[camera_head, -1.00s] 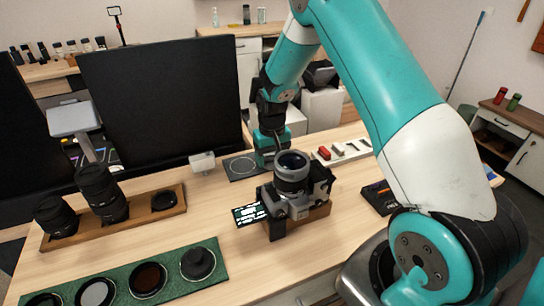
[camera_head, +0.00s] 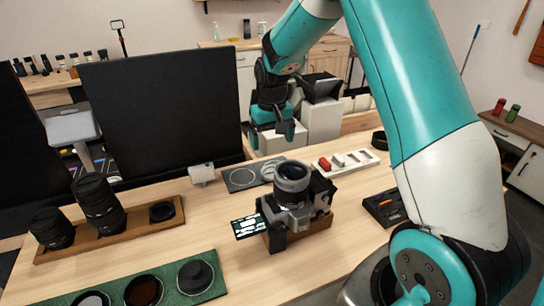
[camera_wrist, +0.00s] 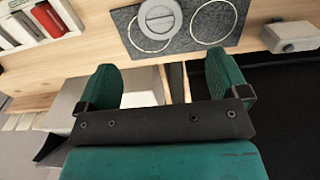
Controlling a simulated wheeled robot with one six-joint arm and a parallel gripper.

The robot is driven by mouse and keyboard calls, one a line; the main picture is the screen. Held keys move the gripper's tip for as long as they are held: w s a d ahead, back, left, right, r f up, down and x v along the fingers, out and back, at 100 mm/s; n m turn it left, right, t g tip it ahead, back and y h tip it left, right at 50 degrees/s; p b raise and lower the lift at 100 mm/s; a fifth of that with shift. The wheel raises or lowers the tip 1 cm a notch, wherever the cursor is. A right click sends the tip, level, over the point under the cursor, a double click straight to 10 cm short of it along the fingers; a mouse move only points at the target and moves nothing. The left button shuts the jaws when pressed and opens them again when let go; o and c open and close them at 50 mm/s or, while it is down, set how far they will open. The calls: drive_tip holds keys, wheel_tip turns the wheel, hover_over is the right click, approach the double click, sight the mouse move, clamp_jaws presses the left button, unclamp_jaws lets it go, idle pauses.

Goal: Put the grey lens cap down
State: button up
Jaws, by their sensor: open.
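The grey lens cap (camera_head: 269,172) lies flat on a dark speckled mat (camera_head: 236,186) behind the camera. In the wrist view the cap (camera_wrist: 160,18) overlaps one of two white rings on the mat (camera_wrist: 184,38), off that ring's centre; the other ring is empty. My gripper (camera_head: 283,136) is raised above and behind the mat, apart from the cap. In the wrist view my gripper's two green fingers (camera_wrist: 161,82) are spread with nothing between them.
A camera with its lens up (camera_head: 293,190) stands in front of the mat. A white tray of small items (camera_head: 345,163) lies right of it. A small pale box (camera_head: 203,173) stands left of the mat, near a black panel (camera_head: 165,110).

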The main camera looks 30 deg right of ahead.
drive_tip(key=s+a+r+n+y, duration=0.2)
drive_tip(key=s+a+r+n, duration=0.2)
drive_tip(key=s+a+r, duration=0.7)
drive_tip(key=s+a+n+y, duration=0.1)
drive_tip(key=s+a+n, duration=0.1)
drive_tip(key=s+a, duration=0.3)
drive_tip(key=s+a+r+n+y, duration=0.1)
drive_tip(key=s+a+n, duration=0.2)
drive_tip(key=s, duration=1)
drive_tip(key=a, duration=0.2)
drive_tip(key=shift+a+r, duration=0.3)
drive_tip(key=shift+a, duration=0.05)
